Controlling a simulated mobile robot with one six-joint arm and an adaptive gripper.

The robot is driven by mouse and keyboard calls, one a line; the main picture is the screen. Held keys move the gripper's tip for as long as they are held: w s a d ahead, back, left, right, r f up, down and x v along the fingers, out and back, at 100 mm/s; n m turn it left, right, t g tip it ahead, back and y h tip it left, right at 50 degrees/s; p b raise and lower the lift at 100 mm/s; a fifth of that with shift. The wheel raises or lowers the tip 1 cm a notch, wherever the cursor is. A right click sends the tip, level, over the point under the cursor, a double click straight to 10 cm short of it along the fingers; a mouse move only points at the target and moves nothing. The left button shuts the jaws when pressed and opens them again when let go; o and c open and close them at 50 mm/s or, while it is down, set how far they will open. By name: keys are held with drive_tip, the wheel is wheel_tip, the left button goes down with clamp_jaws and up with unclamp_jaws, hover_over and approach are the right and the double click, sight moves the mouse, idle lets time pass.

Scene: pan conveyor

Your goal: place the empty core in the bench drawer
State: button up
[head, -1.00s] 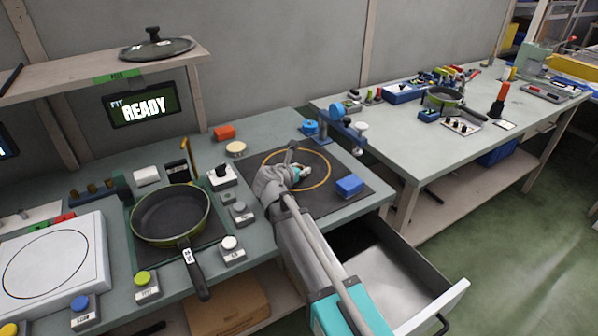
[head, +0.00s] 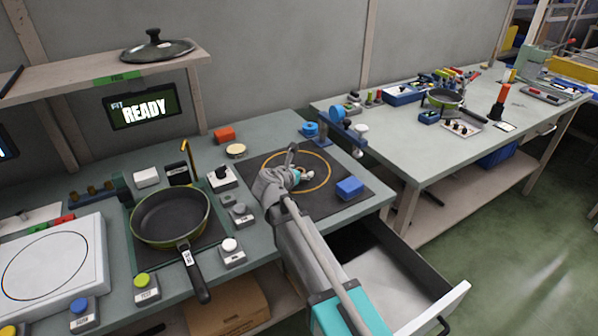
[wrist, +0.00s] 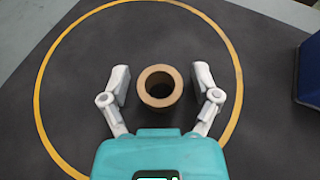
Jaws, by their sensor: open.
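The empty core is a short brown cardboard ring (wrist: 160,87), standing on end on the dark mat inside a yellow circle, seen in the wrist view. My gripper (wrist: 160,85) is open, with one finger on each side of the core and a gap showing at both sides. In the head view my gripper (head: 302,177) is over the mat (head: 342,200), and my arm hides the core there. The bench drawer (head: 385,275) is pulled out below the bench's right end; its pale bottom looks bare where it shows, and my arm covers its left part.
A blue block (head: 349,187) lies on the mat right of my gripper. A blue tape dispenser (head: 335,125) stands behind the mat. A pan (head: 170,217) and several button boxes are to the left. A second bench (head: 430,150) stands at the right.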

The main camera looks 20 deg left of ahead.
drive_tip(key=shift+r, duration=0.15)
drive_tip(key=shift+s+r, duration=0.1)
drive_tip(key=shift+s, duration=0.05)
drive_tip(key=p+v, duration=0.4)
drive_tip(key=v, duration=0.5)
drive_tip(key=shift+s+r, duration=0.2)
drive_tip(key=shift+s, duration=0.1)
drive_tip(key=shift+p+v, duration=0.4)
drive_tip(key=shift+v, duration=0.6)
drive_tip(key=shift+a+f, duration=0.1)
drive_tip(key=shift+f, duration=0.05)
